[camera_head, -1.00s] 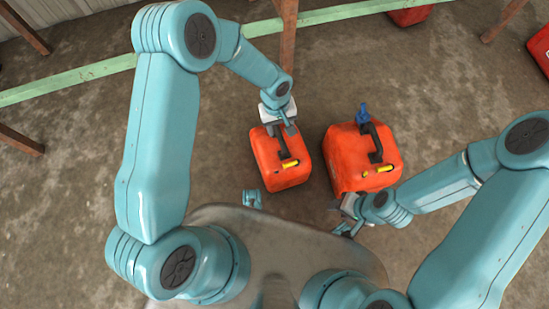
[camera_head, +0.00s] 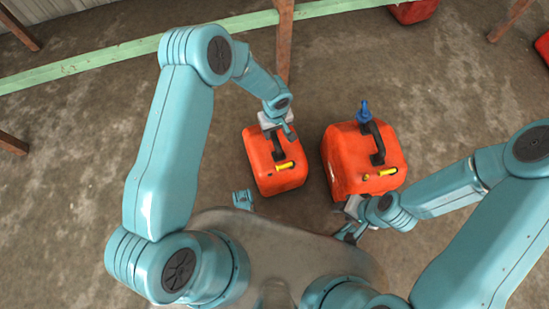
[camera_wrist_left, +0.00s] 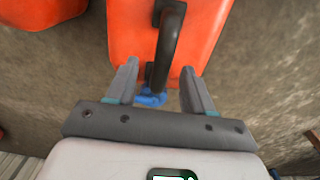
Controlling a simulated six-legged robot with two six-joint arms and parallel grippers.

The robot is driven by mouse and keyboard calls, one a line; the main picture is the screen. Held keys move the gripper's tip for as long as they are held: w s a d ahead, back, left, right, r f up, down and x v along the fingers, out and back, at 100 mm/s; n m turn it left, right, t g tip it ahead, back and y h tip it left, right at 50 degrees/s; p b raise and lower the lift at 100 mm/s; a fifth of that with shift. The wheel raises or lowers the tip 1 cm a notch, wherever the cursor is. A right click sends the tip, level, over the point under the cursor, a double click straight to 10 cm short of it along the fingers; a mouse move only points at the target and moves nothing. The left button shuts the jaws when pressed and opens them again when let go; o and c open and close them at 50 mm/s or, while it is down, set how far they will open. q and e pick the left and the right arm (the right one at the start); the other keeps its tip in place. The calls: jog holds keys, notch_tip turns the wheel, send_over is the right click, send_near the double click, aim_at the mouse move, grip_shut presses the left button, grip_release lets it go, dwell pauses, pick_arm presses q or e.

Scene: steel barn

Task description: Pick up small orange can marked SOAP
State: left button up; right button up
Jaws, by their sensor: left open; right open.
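The smaller orange can (camera_head: 264,172) stands on the floor in the head view, with a black handle and a yellow cap. No SOAP marking is readable. My left gripper (camera_head: 284,134) is open at the can's far end. In the left wrist view, the can (camera_wrist_left: 200,25) lies ahead and its handle (camera_wrist_left: 165,45) runs between the spread fingers (camera_wrist_left: 159,68). A blue part (camera_wrist_left: 151,98) shows just beyond the handle's end. Whether the fingers are level with the handle is unclear. My right gripper (camera_head: 350,230) is open, near the larger can's front.
A larger orange can (camera_head: 338,165) with a blue spout stands just right of the smaller one, a narrow gap between them. A green rail (camera_head: 120,55) and a wooden post (camera_head: 284,45) lie behind. Another red-orange can (camera_head: 413,12) is at the back. Floor to the left is clear.

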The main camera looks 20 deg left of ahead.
pick_arm(q)
jog(key=f, duration=0.1)
jog(key=f+b, duration=0.1)
jog(key=f, duration=0.2)
jog(key=shift+a+f+b, duration=0.25)
jog(key=shift+f+b, duration=0.15)
jog(key=shift+r, duration=0.15)
jog(key=shift+c, duration=0.3)
grip_shut()
jog(key=shift+w, duration=0.15)
dwell(0.4)
